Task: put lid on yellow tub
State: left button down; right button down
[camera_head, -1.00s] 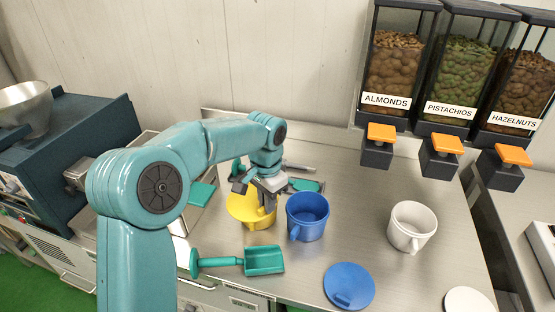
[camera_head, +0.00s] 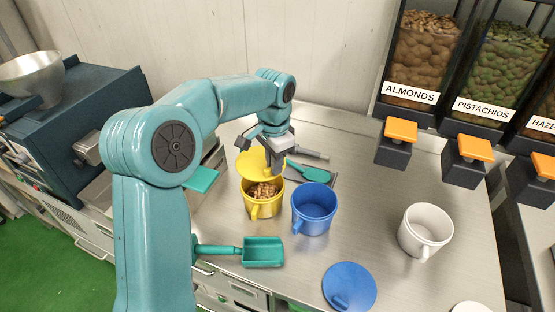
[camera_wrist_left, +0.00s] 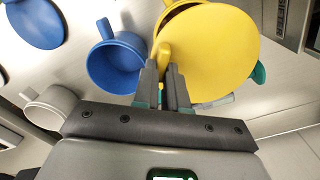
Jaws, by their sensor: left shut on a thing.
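The yellow tub (camera_head: 263,207) stands on the steel counter with brown nuts in it and its handle toward me. The yellow lid (camera_head: 256,163) is tilted above the tub's back rim, leaving the front of the opening uncovered. My left gripper (camera_head: 279,172) is shut on the lid by its grip. In the left wrist view the lid (camera_wrist_left: 215,55) is large, with the gripper fingers (camera_wrist_left: 166,72) at its edge; it hides most of the tub (camera_wrist_left: 178,5). Whether lid and tub touch is not clear. My right gripper is not seen.
An open blue tub (camera_head: 313,212) stands close to the right of the yellow tub. A teal scoop (camera_head: 262,251) lies in front, and a blue lid (camera_head: 349,287) lies front right. A white tub (camera_head: 425,230) stands further right. Counter between the blue and white tubs is clear.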

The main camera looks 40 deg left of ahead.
pick_arm(q)
notch_tip(320, 180, down, 4)
jog(key=b, duration=0.3)
jog(key=shift+d+f, duration=0.1)
jog(key=shift+f, duration=0.05)
jog(key=shift+f+b, duration=0.75)
jog(key=shift+f, duration=0.3)
jog(key=shift+f, duration=0.1)
jog(key=shift+f, duration=0.4)
dwell(1.2)
jog(key=c, duration=0.6)
grip_release()
